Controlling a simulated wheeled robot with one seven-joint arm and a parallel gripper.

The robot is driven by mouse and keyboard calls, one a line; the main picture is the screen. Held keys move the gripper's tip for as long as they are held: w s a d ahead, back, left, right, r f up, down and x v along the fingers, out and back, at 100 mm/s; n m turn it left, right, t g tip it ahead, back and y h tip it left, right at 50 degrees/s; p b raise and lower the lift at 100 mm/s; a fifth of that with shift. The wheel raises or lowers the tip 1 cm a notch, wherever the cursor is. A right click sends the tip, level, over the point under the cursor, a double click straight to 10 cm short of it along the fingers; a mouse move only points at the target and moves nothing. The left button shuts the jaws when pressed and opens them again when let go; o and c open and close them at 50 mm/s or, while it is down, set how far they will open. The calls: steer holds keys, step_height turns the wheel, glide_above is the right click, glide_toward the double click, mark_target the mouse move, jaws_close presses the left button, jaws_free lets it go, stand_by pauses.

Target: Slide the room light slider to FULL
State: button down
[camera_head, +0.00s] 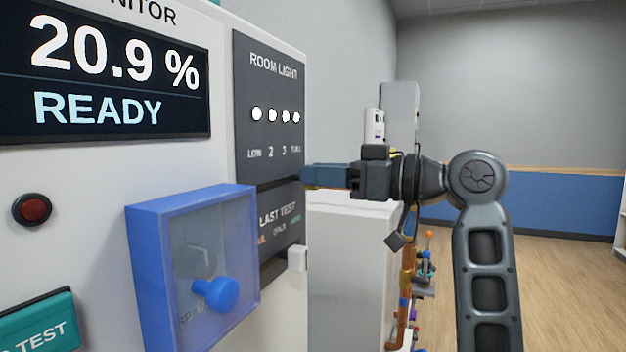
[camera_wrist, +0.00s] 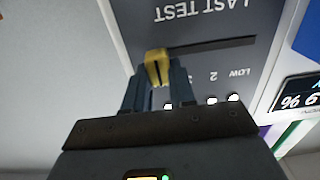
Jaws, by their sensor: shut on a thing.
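The dark ROOM LIGHT panel (camera_head: 268,75) is at the right edge of the white cabinet front in the head view. Several white dots on it are lit, above the labels LOW to FULL. My gripper (camera_head: 306,175) reaches in from the right, just below the FULL label. In the wrist view, which is upside down, my gripper (camera_wrist: 157,75) is shut on a yellow slider knob (camera_wrist: 157,58). The knob stands at the left end of the dark slot (camera_wrist: 215,45), the end away from LOW. My fingers hide the FULL label there.
A blue box (camera_head: 190,200) with a round knob juts out at the left. A red button (camera_head: 32,209) and a screen reading 20.9 % READY (camera_head: 110,85) are farther left.

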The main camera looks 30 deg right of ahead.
steer(key=shift+w+d+r, duration=0.1)
steer(key=shift+w, duration=0.05)
steer(key=c, duration=0.9)
jaws_free()
steer(key=shift+w, duration=0.1)
steer(key=shift+d, duration=0.1)
steer(key=v, duration=0.7)
steer(key=shift+s+d+b, duration=0.15)
steer(key=shift+s+b, duration=0.2)
steer(key=shift+b, duration=0.05)
